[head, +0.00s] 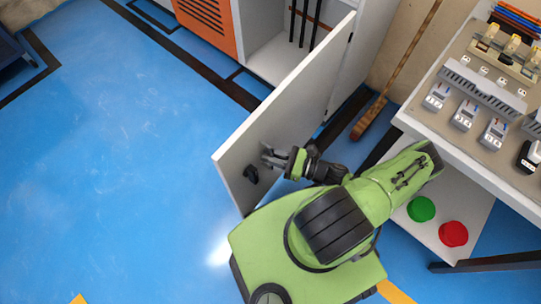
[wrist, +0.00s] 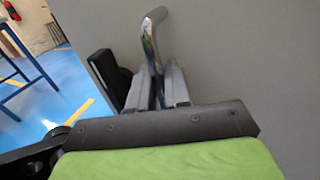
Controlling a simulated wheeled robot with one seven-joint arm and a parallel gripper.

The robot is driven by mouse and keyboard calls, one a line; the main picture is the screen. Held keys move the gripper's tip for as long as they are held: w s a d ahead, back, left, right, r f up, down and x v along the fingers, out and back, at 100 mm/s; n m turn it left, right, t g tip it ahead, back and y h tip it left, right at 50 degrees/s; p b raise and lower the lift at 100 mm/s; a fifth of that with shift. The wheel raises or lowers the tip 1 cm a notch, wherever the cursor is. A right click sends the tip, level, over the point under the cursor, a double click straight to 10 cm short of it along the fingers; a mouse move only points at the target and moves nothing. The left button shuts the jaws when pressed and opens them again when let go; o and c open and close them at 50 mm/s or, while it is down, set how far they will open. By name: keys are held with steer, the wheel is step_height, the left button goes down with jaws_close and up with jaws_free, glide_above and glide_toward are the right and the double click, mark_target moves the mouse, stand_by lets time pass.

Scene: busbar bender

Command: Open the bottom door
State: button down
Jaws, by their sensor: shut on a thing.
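The grey-white door (head: 290,105) stands swung open from the white cabinet (head: 272,55) in the head view, its free edge reaching out over the blue floor. My gripper (head: 268,156) is at the face of the door near its free edge. In the wrist view, the two fingers of my gripper (wrist: 160,88) are shut on a bent chrome handle (wrist: 151,38), whose upper end sticks out above them. A black lock or knob (head: 251,174) sits beside the handle on the door; it also shows in the wrist view (wrist: 106,72). The handle's lower part is hidden.
A workbench (head: 470,140) with electrical parts, a green button (head: 421,209) and a red button (head: 453,233) stands at right. A broom (head: 370,118) leans between bench and cabinet. An orange cabinet front (head: 210,22) is at top. Blue floor (head: 110,150) at left is clear.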

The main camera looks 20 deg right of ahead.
steer(key=shift+s+d, duration=0.1)
steer(key=shift+s, duration=0.1)
steer(key=c, duration=1.3)
jaws_free()
steer(key=shift+c, duration=0.2)
steer(key=shift+d, duration=0.1)
steer(key=v, duration=1.5)
steer(key=shift+s+d+p, duration=0.2)
steer(key=shift+s+p, duration=0.05)
steer(key=shift+p, duration=0.05)
steer(key=shift+s, duration=0.1)
